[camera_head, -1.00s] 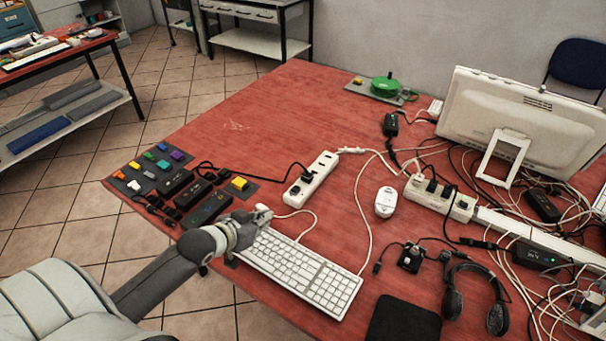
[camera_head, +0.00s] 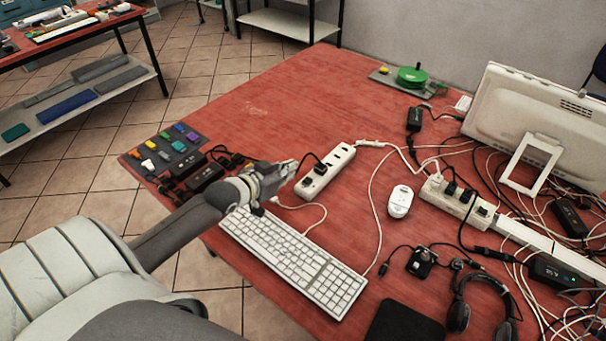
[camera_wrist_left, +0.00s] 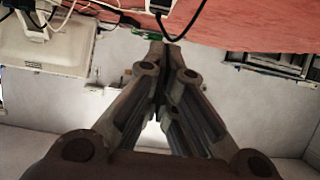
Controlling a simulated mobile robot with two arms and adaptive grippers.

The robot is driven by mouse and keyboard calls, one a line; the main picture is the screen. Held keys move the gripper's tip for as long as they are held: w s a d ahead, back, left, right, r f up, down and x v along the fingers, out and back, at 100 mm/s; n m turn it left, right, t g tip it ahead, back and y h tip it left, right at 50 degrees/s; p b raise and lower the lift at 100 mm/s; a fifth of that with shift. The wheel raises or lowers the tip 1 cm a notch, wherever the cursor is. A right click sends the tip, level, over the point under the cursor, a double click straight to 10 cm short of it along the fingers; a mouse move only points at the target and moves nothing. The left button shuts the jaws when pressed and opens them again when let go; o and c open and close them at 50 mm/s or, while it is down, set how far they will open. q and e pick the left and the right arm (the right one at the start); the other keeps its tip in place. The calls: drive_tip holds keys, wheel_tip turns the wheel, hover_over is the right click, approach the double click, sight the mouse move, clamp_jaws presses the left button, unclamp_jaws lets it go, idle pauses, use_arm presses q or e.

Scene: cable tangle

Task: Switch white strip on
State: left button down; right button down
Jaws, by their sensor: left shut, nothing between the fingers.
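A white power strip (camera_head: 318,180) lies on the red table with a black plug and cable at its near end. A second white strip (camera_head: 447,199) with several dark plugs lies further right. My left gripper (camera_head: 291,166) is shut and empty, just left of the first strip's near half; whether it touches the strip or its cable I cannot tell. In the left wrist view the closed fingers (camera_wrist_left: 164,46) point toward the table, with a black cable close by and a white piece (camera_wrist_left: 159,5) cut off at the top edge. My right gripper is not in view.
A white keyboard (camera_head: 292,262) lies below my left gripper, and a white mouse (camera_head: 400,201) lies right of the first strip. Black adapters (camera_head: 203,177) and a mat with coloured blocks are to the left. Cables tangle by the monitor (camera_head: 548,125). The table's back middle is clear.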

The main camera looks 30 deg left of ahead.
use_arm(q)
hover_over(305, 181)
wheel_tip(305, 181, down, 3)
drive_tip(key=f, duration=0.2)
drive_tip(key=shift+s+f, duration=0.3)
drive_tip(key=shift+s, duration=0.05)
drive_tip(key=shift+s+f+p, duration=0.15)
drive_tip(key=shift+f+p, duration=0.15)
drive_tip(key=shift+f, duration=0.4)
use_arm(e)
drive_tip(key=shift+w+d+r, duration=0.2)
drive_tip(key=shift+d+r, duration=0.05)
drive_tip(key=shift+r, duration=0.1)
use_arm(q)
drive_tip(key=shift+s+f, duration=0.25)
drive_tip(key=shift+f, duration=0.25)
drive_tip(key=shift+s, duration=0.1)
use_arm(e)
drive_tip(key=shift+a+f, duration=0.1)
